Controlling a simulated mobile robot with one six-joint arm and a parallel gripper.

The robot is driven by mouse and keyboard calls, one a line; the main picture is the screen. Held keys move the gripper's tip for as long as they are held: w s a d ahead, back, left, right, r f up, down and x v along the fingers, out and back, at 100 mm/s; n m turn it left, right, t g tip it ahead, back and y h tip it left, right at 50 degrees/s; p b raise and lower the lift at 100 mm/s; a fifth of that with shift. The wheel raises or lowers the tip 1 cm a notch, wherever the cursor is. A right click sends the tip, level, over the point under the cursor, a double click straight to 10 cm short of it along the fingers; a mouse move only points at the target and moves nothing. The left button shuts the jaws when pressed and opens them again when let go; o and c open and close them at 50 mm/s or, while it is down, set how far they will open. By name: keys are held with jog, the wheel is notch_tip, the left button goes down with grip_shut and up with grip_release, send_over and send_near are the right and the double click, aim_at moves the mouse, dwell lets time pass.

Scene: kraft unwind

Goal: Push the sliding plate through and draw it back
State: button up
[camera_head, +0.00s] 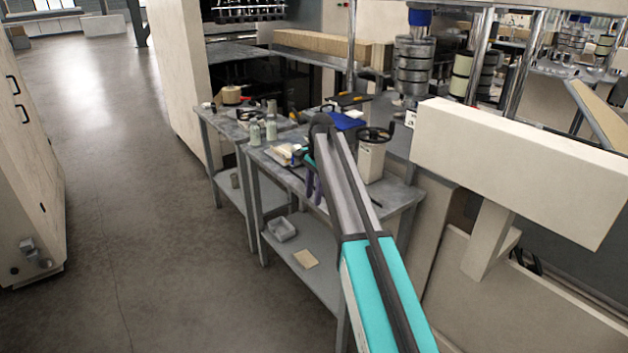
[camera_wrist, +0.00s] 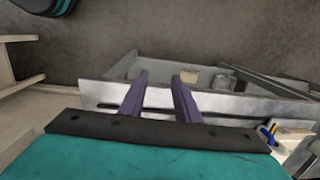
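My gripper (camera_head: 312,186) hangs at the front edge of the grey metal bench (camera_head: 398,191) in the head view, its purple fingers pointing down. In the wrist view my gripper (camera_wrist: 160,76) is open, with a clear gap between the two fingers and nothing between them. Behind the fingers, a light metal strip (camera_wrist: 215,104) with dark slits runs across the wrist view. I cannot tell whether this strip is the sliding plate or the bench edge. No sliding plate can be made out for certain in the head view; my arm covers part of the bench top.
The lower shelf holds a grey tray (camera_head: 281,229) and a tan sheet (camera_head: 305,259). A large cream machine beam (camera_head: 520,165) is at right. The floor at left is clear.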

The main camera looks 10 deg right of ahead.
jog(key=s+f+g, duration=0.1)
jog(key=s+f, duration=0.4)
jog(key=f, duration=0.5)
jog(key=s+f+g, duration=0.1)
jog(key=s+f, duration=0.4)
jog(key=f, duration=0.5)
jog(key=s+f+n+g, duration=0.3)
jog(key=s+f, duration=1.8)
jog(key=s, duration=0.1)
jog(key=s+f+n, duration=0.2)
jog(key=s+n, duration=0.1)
jog(key=s, duration=0.6)
jog(key=s+f+n, duration=0.2)
jog(key=s+n, duration=0.1)
jog(key=s, duration=0.6)
jog(key=s+d+f+n+g+h, duration=0.1)
jog(key=s+f+n, duration=0.2)
jog(key=s, duration=0.6)
jog(key=shift+s+n, duration=0.35)
jog(key=shift+n, duration=0.05)
jog(key=shift+w, duration=0.15)
